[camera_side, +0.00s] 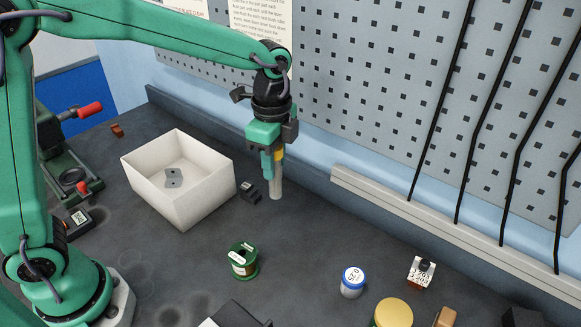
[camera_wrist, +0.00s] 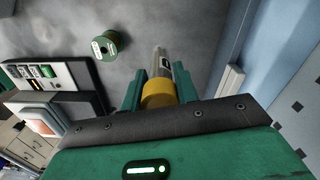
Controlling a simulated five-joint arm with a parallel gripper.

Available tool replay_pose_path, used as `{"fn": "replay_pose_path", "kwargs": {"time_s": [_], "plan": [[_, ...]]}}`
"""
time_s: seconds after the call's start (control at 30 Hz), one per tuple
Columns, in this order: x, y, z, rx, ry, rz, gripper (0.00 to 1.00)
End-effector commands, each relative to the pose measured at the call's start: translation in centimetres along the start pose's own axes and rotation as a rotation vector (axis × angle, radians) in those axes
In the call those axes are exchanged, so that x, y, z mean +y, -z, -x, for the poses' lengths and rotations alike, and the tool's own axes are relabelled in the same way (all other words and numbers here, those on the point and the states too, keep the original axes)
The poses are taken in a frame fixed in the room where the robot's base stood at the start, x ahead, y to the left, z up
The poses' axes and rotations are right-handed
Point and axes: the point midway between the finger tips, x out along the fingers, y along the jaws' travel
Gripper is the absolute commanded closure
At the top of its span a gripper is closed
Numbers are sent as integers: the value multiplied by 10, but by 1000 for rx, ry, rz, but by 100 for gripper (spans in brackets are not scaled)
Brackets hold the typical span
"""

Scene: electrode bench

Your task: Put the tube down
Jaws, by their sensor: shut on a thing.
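The tube (camera_side: 276,188) is a grey cylinder with a yellow upper part. It hangs roughly upright, and its lower end is at or just above the dark bench; I cannot tell if it touches. My gripper (camera_side: 273,162) points down and is shut on the tube. In the wrist view, my gripper (camera_wrist: 158,84) has a green finger on each side of the yellow collar of the tube (camera_wrist: 159,62). The grey end extends beyond the fingers and carries a dark mark with a light patch.
A white open box (camera_side: 207,207) holding a small grey plate stands left of the tube. A small black block (camera_side: 249,191) lies between them. A green spool (camera_side: 243,261), a blue-capped jar (camera_side: 352,282) and a yellow-lidded jar (camera_side: 393,313) stand in front. A pale rail (camera_side: 430,210) runs along the back.

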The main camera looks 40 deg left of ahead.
Motion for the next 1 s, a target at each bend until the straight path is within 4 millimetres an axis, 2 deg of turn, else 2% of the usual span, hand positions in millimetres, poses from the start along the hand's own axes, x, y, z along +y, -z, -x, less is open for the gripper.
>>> {"fn": "replay_pose_path", "kwargs": {"time_s": [0.03, 0.2, 0.43, 0.77, 1.0], "plan": [[12, 9, 0, 1, 1, -42, 97], [42, 30, -1, 0, 0, -150, 97], [66, 43, -2, 1, 1, -232, 97], [69, 44, -4, 0, 0, -248, 97], [51, 33, -17, -1, -1, -244, 97]]}}
